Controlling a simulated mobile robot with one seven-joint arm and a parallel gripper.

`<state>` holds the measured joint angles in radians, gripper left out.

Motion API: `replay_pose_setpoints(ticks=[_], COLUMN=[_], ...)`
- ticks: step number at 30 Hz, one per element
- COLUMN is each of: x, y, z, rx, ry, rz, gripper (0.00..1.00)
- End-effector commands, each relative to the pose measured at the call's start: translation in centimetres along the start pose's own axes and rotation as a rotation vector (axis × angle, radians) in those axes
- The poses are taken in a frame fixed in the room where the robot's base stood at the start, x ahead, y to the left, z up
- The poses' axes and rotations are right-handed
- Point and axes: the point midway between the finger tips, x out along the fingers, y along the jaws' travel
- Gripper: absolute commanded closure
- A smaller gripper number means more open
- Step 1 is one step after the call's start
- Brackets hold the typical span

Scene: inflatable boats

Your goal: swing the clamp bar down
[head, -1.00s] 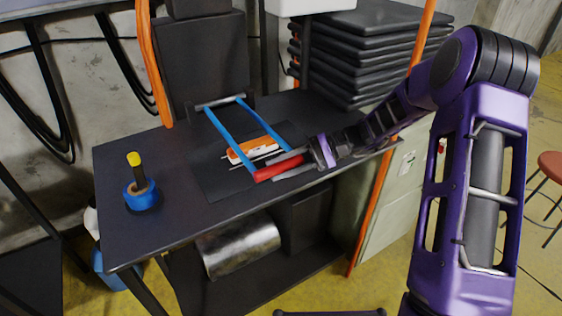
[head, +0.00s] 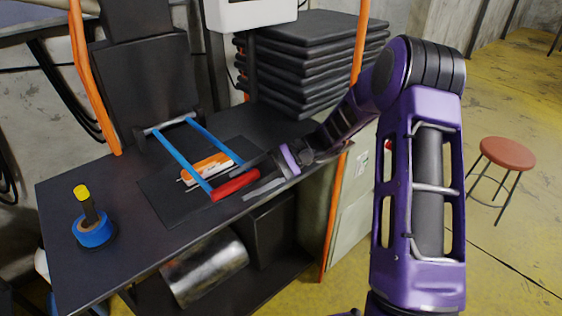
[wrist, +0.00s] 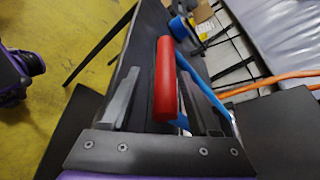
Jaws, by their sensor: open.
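The clamp bar is a blue two-armed frame (head: 183,160) with a red grip (head: 235,186) across its front end. Its arms run from a hinge at the back of the bench. It lies low over a dark plate (head: 160,198) with an orange and white piece (head: 206,168) between its arms. My gripper (head: 260,175) is open at the right end of the red grip. In the wrist view the red grip (wrist: 166,80) stands between my two spread fingers (wrist: 158,112), with a gap visible on the left. Contact on the right is unclear.
A blue tape roll (head: 95,230) with a yellow-topped post stands at the bench's left. A stack of dark pads (head: 310,60) rises behind my arm. An orange upright (head: 340,205) is near the bench's right edge. A red stool (head: 507,155) stands on open floor.

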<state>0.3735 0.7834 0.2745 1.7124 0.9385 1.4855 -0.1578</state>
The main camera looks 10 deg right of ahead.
Motion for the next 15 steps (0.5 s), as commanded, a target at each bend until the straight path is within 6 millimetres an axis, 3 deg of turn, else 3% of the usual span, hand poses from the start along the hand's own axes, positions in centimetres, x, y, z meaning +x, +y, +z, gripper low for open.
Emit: replay_pose_setpoints(ticks=[9,15], x=[-8.0,-12.2], y=[0.0,0.1], z=[-0.1,0.0], rx=[0.001,0.003], ry=[0.005,0.004], rz=[-0.003,-0.001], gripper=[0.38,0.38])
